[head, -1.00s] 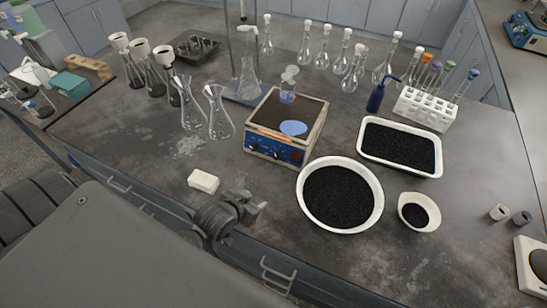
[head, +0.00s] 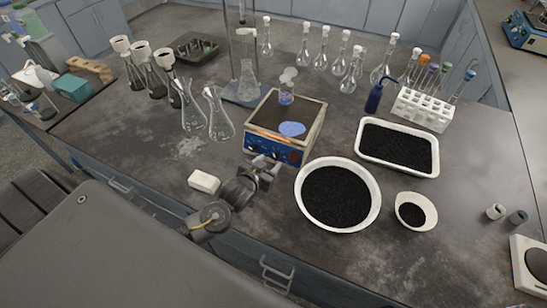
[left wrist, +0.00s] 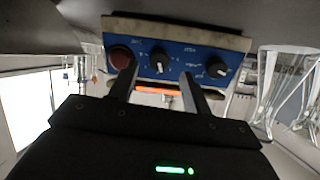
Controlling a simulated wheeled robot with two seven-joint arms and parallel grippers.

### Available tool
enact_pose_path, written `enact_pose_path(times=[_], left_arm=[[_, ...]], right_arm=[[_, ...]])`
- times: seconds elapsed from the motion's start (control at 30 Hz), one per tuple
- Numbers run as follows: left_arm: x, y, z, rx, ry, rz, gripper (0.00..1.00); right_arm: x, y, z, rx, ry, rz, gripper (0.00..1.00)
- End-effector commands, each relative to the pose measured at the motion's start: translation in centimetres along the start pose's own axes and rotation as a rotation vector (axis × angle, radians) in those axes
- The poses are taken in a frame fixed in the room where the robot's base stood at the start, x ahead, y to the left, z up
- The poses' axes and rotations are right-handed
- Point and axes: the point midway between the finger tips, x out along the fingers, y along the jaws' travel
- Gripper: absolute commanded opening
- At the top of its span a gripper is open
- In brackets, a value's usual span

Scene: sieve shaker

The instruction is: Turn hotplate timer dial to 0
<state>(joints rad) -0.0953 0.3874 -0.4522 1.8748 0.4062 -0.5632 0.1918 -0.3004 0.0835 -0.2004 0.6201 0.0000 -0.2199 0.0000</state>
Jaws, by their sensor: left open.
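The hotplate (head: 285,122) is a beige box with a dark top and a blue front panel, near the middle of the bench. In the left wrist view its panel (left wrist: 190,50) shows a red round knob (left wrist: 121,57), a middle black dial (left wrist: 160,60) and another black dial (left wrist: 218,66). The labels are too small to tell which is the timer. My left gripper (head: 268,163) is just in front of the panel. Its open fingers (left wrist: 158,72) appear either side of the middle dial; contact cannot be told. In the head view the gripper partly hides the panel.
A white block (head: 204,181) lies left of my left gripper. A round white bowl of black grains (head: 377,200) stands close right. Glass flasks (head: 216,118) stand left of the hotplate. A blue disc (head: 291,129) and small beaker (head: 286,95) are on its top.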

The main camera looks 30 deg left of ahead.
Motion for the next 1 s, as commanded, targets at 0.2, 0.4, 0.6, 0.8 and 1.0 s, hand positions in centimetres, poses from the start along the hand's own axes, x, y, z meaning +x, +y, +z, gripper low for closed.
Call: enact_pose_path(times=[0.2, 0.4, 0.6, 0.8, 1.0], left_arm=[[3.1, 0.0, -0.1, 0.000, 0.001, 0.000, 0.49], [4.0, 0.0, 0.0, -0.001, 0.000, 0.000, 0.49], [4.1, 0.0, 0.0, -0.001, 0.000, 0.000, 0.49], [4.1, 0.0, 0.0, 0.000, 0.000, 0.000, 0.28], [4.0, 0.5, 0.0, -0.002, 0.000, 0.001, 0.04]], right_arm=[[-0.6, 0.0, -0.1, 0.000, 0.000, 0.000, 0.36], [-0.6, 0.0, -0.1, 0.000, 0.000, 0.000, 0.36], [-0.6, -0.3, -0.1, 0.002, 0.001, -0.004, 0.36], [-0.6, -0.6, -0.2, 0.003, 0.001, -0.007, 0.36], [-0.6, -0.3, -0.1, 0.003, 0.001, -0.002, 0.36]])
